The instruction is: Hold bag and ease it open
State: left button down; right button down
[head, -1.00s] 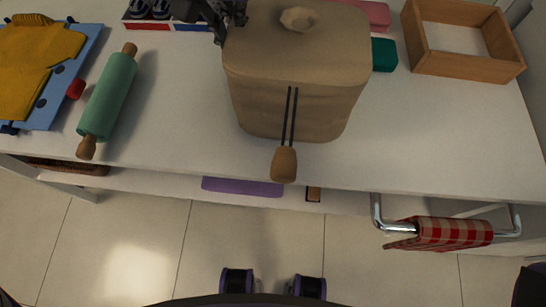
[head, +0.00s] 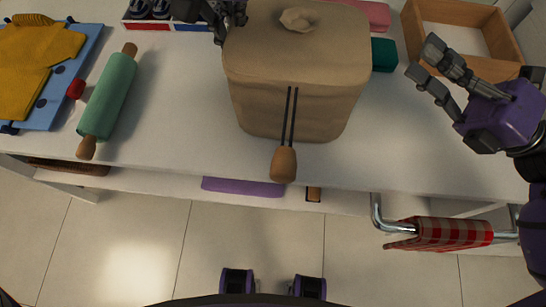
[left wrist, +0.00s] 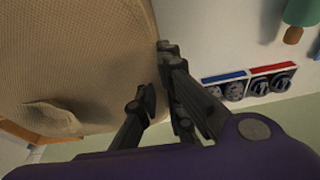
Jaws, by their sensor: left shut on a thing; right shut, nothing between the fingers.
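The bag (head: 290,70) is a tan, boxy cloth bag standing on the white counter. Its top looks closed, with a crumpled knob (head: 299,20) in the middle. A dark cord with a wooden toggle (head: 284,163) hangs down its front, over the counter's edge. My left gripper (head: 226,27) is shut on the bag's upper left edge. In the left wrist view the bag (left wrist: 80,60) fills the left side, against my left gripper's dark fingers (left wrist: 158,75). My right gripper (head: 425,60) is shut and empty, to the right of the bag and apart from it.
A wooden box (head: 458,40) is behind my right gripper, and a teal block (head: 384,55) is beside the bag. A green rolling pin (head: 108,97) and yellow cloth (head: 30,70) lie left. A checked towel (head: 440,232) hangs on the front rail. Counter front right is clear.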

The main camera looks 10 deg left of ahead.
jog(key=s+a+r+n+g+y, duration=0.3)
jog(key=s+a+r+n+g, duration=0.1)
jog(key=a+r+g, duration=0.55)
notch_tip(320, 180, up, 5)
jog(key=n+g+h, duration=0.4)
jog(key=g+h, duration=0.6)
jog(key=g, duration=0.2)
send_over(284, 165)
jog(key=a, duration=0.2)
jog(key=s+f+m+t+h, duration=0.35)
jog(key=s+h, duration=0.25)
jog(key=h, duration=0.2)
notch_tip(284, 165, down, 10)
jog(key=s+d+m+t+h, duration=0.1)
jog(key=s+m+t+h, duration=0.2)
jog(key=m+t+h, duration=0.15)
jog(key=shift+n+y, duration=0.45)
jog(key=shift+n, duration=0.05)
jog(key=w, duration=0.4)
jog(key=shift+w+d+f, duration=0.1)
jog(key=shift+w+f, duration=0.1)
jog(key=shift+w, duration=0.1)
